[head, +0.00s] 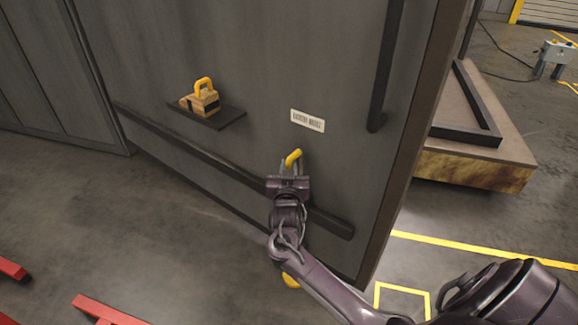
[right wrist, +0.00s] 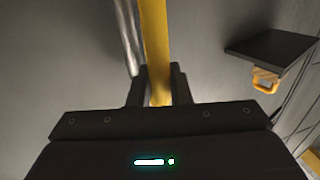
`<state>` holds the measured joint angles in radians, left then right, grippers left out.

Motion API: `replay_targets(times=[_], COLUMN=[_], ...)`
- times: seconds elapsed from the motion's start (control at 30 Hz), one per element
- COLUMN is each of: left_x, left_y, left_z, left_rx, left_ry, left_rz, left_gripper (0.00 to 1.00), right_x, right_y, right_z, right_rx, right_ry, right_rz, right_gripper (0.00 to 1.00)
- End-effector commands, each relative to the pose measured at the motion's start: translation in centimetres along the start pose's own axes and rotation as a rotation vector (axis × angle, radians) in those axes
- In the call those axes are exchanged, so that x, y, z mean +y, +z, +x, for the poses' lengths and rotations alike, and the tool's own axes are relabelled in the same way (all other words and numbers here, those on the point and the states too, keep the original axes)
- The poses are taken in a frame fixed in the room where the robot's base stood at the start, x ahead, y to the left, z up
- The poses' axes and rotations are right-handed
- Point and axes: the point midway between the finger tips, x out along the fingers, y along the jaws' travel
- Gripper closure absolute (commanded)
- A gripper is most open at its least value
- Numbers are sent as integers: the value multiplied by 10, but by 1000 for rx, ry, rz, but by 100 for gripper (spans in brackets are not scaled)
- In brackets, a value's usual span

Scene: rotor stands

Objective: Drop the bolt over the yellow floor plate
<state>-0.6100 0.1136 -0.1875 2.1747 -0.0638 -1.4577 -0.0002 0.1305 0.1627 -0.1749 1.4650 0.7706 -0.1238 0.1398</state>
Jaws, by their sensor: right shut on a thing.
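The bolt's yellow handle (head: 293,159) stands out from the lower part of the grey door panel, and a metal rod shows beside it. My right gripper (head: 289,175) is shut on this handle. In the right wrist view, the yellow handle (right wrist: 156,50) runs down between the two fingers (right wrist: 158,88), with the grey metal rod (right wrist: 128,38) to its left. A rounded yellow piece (head: 291,281) shows low down behind my right arm. It may be the yellow floor plate, but the arm hides most of it. My left gripper is not in view.
A dark shelf (head: 224,119) on the panel carries a wooden block with a yellow handle (head: 204,98). A dark rail (head: 190,148) crosses the panel. Red bars (head: 103,311) lie at lower left. A yellow floor outline (head: 402,290) is at lower right. The floor at left is mostly clear.

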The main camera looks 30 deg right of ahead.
Motion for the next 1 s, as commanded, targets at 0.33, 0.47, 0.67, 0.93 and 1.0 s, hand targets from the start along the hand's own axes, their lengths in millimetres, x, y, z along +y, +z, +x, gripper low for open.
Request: replay_targets(times=[0.33, 0.47, 0.67, 0.93, 1.0], left_x=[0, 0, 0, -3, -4], left_y=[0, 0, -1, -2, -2], left_z=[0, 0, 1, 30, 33], left_rx=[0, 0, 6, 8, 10], left_ry=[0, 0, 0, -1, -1], left_rz=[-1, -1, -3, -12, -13], left_gripper=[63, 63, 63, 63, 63], right_x=[0, 0, -1, 0, 0], right_y=[0, 0, 0, 0, 1], right_z=[0, 0, -17, -63, -70], right_rx=[-2, -1, -3, -4, -4], right_ry=[0, 0, -3, -1, -1], right_rz=[-1, 0, 0, 1, -1], right_gripper=[63, 63, 63, 63, 63])
